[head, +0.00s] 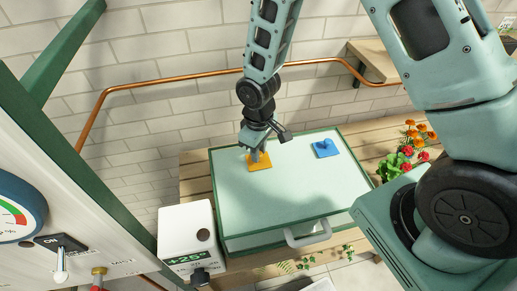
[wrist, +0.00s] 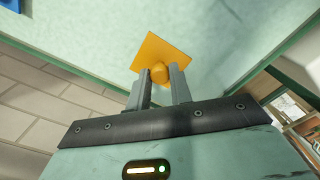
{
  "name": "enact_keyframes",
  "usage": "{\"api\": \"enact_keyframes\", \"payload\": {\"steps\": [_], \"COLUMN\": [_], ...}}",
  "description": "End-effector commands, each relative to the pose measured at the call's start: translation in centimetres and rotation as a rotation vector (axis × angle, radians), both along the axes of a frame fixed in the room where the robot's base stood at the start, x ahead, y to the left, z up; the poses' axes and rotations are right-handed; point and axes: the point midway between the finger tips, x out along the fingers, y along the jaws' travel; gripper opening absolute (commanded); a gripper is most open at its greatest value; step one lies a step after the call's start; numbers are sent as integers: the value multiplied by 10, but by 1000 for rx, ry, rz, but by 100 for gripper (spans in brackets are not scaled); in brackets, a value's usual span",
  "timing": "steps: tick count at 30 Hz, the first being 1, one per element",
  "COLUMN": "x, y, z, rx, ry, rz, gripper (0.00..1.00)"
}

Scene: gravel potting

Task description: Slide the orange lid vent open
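The orange lid vent (head: 259,162) is a flat square plate on the left part of the pale green lid (head: 290,195). In the wrist view the vent (wrist: 165,50) has a round orange knob (wrist: 159,73). My gripper (head: 257,153) reaches down over the vent. In the wrist view its two fingers (wrist: 160,80) stand on either side of the knob, with their tips close to it. I cannot tell whether they touch it. Whether the vent's opening is covered cannot be seen.
A blue vent (head: 326,149) with a knob sits on the lid to the right. The lid has a light handle (head: 307,236) at its front. A white box reading +25 (head: 187,240) stands at the left. Red and orange flowers (head: 408,150) are at the right. A copper pipe (head: 215,75) runs along the wall.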

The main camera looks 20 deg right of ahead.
Motion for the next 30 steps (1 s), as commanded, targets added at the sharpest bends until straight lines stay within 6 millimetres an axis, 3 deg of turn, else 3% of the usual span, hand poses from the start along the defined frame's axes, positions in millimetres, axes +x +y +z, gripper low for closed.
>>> {"api": "enact_keyframes", "payload": {"steps": [5,15,25,26,27,30], "x": [1,12,12,12,12,12], "y": [2,56,61,61,61,60], "z": [0,-1,1,1,1,1], "rx": [1,1,4,5,5,3], "ry": [-1,-4,-3,-4,-4,-3], "rz": [1,2,2,2,2,1], "gripper": [0,0,0,30,41,43]}}
